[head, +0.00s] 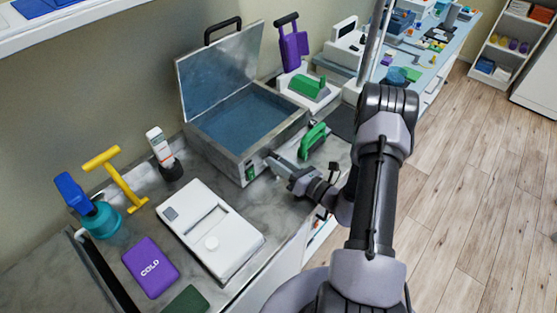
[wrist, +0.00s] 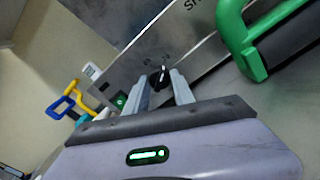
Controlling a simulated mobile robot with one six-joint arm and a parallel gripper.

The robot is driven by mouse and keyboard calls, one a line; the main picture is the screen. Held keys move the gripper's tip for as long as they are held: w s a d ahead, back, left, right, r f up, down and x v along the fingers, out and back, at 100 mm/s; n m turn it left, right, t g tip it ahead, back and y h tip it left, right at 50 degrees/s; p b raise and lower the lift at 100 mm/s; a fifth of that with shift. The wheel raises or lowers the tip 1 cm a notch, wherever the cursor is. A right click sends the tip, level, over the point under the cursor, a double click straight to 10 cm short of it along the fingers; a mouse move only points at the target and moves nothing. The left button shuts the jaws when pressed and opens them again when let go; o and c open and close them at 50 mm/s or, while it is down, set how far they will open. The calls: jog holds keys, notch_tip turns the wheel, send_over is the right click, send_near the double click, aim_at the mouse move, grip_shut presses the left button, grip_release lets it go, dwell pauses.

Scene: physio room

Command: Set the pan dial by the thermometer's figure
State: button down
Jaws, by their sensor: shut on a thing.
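The pan (head: 245,159) is a metal box of blue water with its lid raised, in the middle of the counter in the head view. Its front panel also shows in the wrist view (wrist: 130,68). The black pan dial (wrist: 158,78) sits on that panel, beside a green-lit switch (wrist: 121,100). My gripper (wrist: 161,76) has its fingertips at the panel, shut on the dial; in the head view my gripper (head: 272,162) partly hides it. A white upright device (head: 159,143) in a dark stand, left of the pan, looks like the thermometer; its figure is unreadable.
A green-handled tool (head: 313,140) lies close to the right of my gripper. A white box device (head: 210,235), a purple COLD pack (head: 150,267), a yellow T-shaped tool (head: 122,180) and a teal-and-blue item (head: 100,218) stand to the left. The floor (head: 460,210) at right is clear.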

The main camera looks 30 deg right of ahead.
jog(key=shift+m, duration=0.3)
dwell(0.4)
jog(key=c, duration=1.1)
grip_release()
jog(key=p+v, duration=0.3)
jog(key=v, duration=1.4)
jog(key=shift+s, duration=0.2)
